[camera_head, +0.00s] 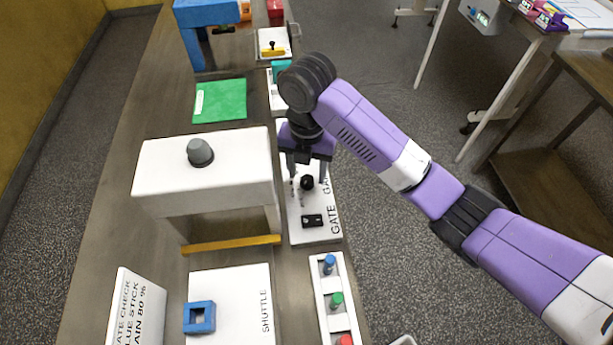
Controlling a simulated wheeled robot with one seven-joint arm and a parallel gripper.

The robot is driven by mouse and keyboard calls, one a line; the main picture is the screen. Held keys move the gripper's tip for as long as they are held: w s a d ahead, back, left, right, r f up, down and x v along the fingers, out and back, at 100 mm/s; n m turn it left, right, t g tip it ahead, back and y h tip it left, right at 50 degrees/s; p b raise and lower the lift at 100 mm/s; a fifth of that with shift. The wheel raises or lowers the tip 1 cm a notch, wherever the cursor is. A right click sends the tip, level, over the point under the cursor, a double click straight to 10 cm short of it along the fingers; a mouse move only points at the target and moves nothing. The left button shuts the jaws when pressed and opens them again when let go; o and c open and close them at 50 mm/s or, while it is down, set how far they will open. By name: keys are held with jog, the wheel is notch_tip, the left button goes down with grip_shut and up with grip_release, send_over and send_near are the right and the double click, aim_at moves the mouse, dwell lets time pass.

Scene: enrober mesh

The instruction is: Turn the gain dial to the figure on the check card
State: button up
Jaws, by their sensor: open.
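The gain dial, a small black knob (307,183), sits on a white panel (322,236) lettered "GATE" and, partly hidden, "GA…". My gripper (306,172) points down above the dial, jaws open, one finger on each side of it in the picture. I cannot tell whether the fingers touch the dial. The dial's pointer and scale are not readable. The white check card (138,308) stands at the lower left, its left edge turned away; its lettering reads "…ATE CHECK", "…LUE STICK", "…AIN 80 %".
A black switch-like part (312,221) is on the panel near the dial. A white housing (165,178) with a grey knob (200,152) stands left. In front are a shuttle plate (235,290) with a blue square frame (199,317) and a rack (323,292) of coloured sticks.

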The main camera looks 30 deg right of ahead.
aim_at(307, 182)
jog(key=shift+f, duration=1.1)
grip_shut()
